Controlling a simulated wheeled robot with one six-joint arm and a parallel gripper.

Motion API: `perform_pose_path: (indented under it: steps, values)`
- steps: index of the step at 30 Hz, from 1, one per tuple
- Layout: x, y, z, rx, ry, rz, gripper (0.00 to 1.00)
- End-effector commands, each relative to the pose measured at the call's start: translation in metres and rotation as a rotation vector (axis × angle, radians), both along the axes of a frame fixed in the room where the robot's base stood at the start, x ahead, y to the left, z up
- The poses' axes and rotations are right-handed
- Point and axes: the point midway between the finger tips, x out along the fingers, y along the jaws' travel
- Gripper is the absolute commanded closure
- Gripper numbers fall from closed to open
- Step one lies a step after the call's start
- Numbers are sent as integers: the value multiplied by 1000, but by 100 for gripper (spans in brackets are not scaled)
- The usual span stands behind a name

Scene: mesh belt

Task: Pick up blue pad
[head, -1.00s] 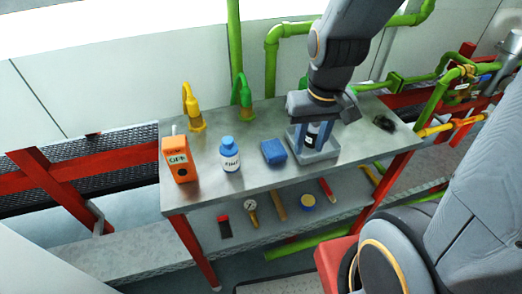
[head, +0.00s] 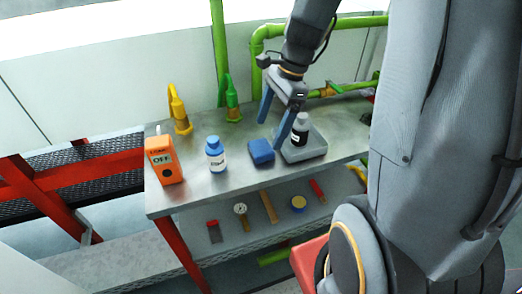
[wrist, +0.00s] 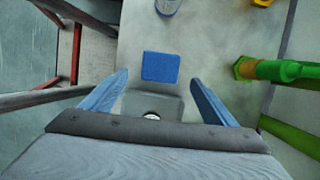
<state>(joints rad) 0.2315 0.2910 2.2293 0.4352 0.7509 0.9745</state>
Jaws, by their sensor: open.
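The blue pad (head: 261,151) is a small block lying flat on the grey metal table, between the blue-and-white bottle and the grey tray. In the wrist view the pad (wrist: 160,67) lies just beyond the fingertips, near the middle between them. My gripper (head: 273,132) is open and empty above the table, its blue fingers spread near the pad and the tray. It also shows in the wrist view (wrist: 158,78). Its fingers do not appear to touch the pad.
A blue-and-white bottle (head: 216,155) and an orange device (head: 164,160) stand to the left. Yellow (head: 179,110) and green (head: 231,99) nozzles stand behind. Several tools lie on the lower shelf.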

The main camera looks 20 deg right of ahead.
Motion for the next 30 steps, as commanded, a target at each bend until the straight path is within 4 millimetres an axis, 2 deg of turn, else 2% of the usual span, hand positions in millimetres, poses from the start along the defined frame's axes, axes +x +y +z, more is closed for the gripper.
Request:
perform_pose_path:
  steps: [15,24,26,30]
  values:
    - [-1,21,-53,-2,1,7,20]
    - [0,22,-57,-3,-2,6,20]
    - [0,22,-57,-3,-2,6,28]
    - [0,22,-57,-3,-2,6,52]
